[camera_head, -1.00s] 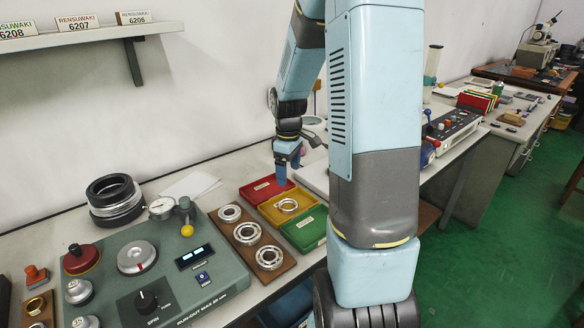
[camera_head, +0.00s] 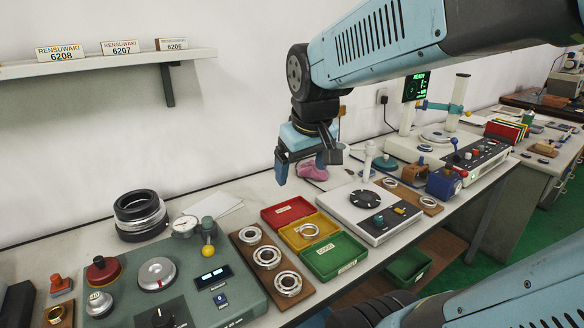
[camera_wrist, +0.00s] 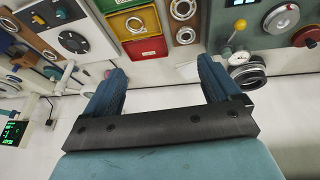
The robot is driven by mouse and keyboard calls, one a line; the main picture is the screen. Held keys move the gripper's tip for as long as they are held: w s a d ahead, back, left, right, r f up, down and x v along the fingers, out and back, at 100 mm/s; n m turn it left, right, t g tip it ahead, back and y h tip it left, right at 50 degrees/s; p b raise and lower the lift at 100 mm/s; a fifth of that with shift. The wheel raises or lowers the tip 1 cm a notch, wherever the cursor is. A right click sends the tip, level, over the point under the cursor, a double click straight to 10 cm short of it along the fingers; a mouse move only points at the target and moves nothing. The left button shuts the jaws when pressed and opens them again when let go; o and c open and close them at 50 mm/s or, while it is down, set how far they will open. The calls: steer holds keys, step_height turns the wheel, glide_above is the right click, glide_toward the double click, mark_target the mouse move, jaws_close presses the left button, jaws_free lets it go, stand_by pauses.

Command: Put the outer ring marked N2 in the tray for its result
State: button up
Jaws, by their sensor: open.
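Three more ringed parts stand on a brown board (camera_head: 255,255) left of the trays. No N2 mark is readable on any ring. My gripper (camera_head: 301,172) is open and empty, raised above the bench behind the trays; both fingers show in the wrist view (camera_wrist: 160,68).
The grey-green run-out gauge (camera_head: 215,287) stands left of the board. A white instrument with a black disc (camera_head: 370,203) stands right of the trays. A stack of black and steel rings (camera_head: 140,215) is by the wall. The shelf (camera_head: 110,65) hangs at upper left.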

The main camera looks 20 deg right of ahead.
steer(key=s+r+m+t, duration=0.1)
steer(key=s+r, duration=0.1)
steer(key=s, duration=0.4)
steer(key=shift+m+y, duration=0.3)
steer(key=shift+a, duration=0.15)
stand_by(0.7)
